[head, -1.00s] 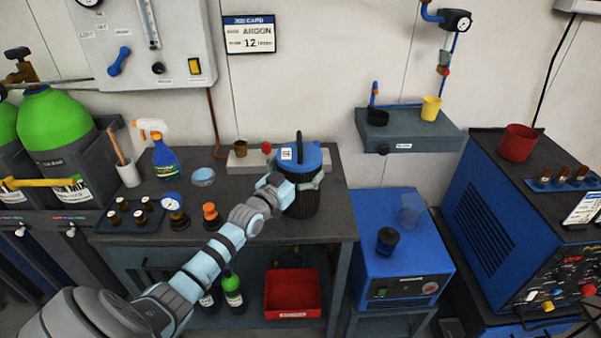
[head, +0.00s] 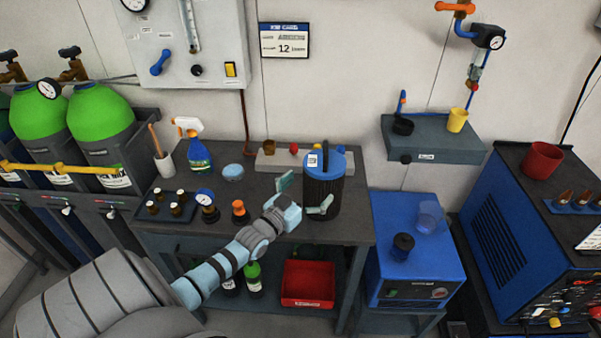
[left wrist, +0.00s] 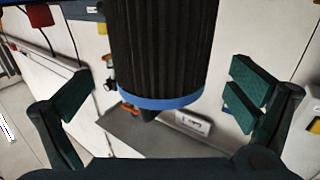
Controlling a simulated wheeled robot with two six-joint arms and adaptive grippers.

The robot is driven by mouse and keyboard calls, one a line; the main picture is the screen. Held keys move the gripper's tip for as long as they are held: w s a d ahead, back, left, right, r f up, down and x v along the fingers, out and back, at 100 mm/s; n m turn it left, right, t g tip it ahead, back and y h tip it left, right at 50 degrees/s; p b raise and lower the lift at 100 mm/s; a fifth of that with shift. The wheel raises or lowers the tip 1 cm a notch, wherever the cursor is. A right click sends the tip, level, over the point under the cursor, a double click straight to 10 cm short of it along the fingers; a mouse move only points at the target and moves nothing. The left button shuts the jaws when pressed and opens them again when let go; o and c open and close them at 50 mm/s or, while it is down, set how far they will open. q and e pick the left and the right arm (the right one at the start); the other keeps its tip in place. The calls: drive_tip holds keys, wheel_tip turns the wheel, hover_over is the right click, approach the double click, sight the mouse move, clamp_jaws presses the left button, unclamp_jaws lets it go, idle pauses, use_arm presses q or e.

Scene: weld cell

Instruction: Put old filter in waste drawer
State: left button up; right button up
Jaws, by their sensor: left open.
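A black ribbed canister (head: 321,196) with a blue top and dark handle stands upright at the bench's right end; I take it for the old filter. My left gripper (head: 306,193) is open at its left front, one finger left of it and the other across its lower front. In the left wrist view the ribbed body (left wrist: 158,50) and blue band lie between the spread fingers, with gaps on both sides. A red open-topped bin (head: 307,284) with a label sits on the shelf below; I cannot tell whether it is the waste drawer. My right gripper is not in view.
A blue unit (head: 415,255) stands right of the bench. Green cylinders (head: 98,110) stand left.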

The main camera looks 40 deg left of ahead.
use_arm(q)
drive_tip(key=s+p, duration=0.1)
drive_tip(key=s, duration=0.3)
drive_tip(key=shift+s+d, duration=0.1)
drive_tip(key=shift+s, duration=0.3)
